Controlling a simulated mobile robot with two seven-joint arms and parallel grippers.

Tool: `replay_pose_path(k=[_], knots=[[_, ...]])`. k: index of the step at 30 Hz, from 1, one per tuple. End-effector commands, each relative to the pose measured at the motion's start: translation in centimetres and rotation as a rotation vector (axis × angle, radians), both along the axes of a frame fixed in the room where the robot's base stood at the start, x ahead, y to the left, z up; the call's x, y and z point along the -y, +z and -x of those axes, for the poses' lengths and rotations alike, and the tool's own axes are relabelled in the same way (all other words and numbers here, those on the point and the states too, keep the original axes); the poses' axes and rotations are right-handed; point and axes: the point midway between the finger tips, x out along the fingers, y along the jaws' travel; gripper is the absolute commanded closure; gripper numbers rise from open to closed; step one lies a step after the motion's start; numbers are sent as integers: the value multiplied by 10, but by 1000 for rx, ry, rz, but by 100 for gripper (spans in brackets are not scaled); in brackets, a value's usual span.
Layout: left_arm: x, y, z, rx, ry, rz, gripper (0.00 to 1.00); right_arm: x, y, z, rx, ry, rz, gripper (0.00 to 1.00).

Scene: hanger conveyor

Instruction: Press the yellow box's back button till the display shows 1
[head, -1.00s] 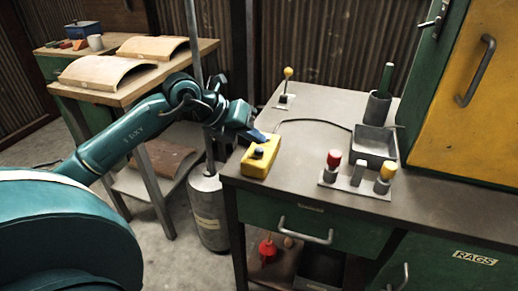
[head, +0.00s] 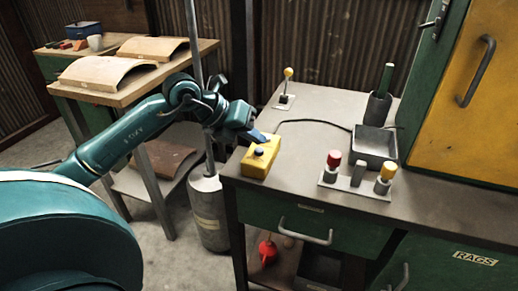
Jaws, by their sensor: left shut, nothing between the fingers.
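The yellow box (head: 258,163) lies on the grey bench top near its left front corner, with a cable running from its back. A dark round button (head: 259,152) shows on its top, towards the near half. My left gripper (head: 262,137) is shut and empty, its blue fingertips at the box's far end. The fingertips hide that end, so I cannot tell whether they touch a button there. I see no readable display. My right gripper is not in view.
A panel with red and yellow knobs (head: 358,182), a grey tray (head: 375,146) and a cup (head: 377,108) stand to the right on the bench. A small yellow-knobbed lever (head: 287,90) stands at the back. A wooden table (head: 130,92) is at the left.

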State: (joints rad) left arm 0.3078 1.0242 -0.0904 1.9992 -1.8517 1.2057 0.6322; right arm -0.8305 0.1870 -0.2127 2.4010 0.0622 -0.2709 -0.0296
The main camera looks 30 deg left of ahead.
Motion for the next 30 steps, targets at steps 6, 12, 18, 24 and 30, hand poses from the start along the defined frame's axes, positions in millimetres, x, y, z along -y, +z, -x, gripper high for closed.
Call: replay_pose_path(k=[6, 12, 18, 24, 30], knots=[[0, 0, 0, 0, 0, 0, 100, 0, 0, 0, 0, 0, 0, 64], [0, 0, 0, 0, 0, 0, 100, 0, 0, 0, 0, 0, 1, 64], [0, -4, 0, 0, 0, 0, 100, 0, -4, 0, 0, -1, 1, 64], [0, -9, 0, 1, 1, 0, 100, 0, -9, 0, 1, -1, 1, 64], [0, -8, 0, 0, 0, 0, 100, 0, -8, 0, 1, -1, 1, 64]])
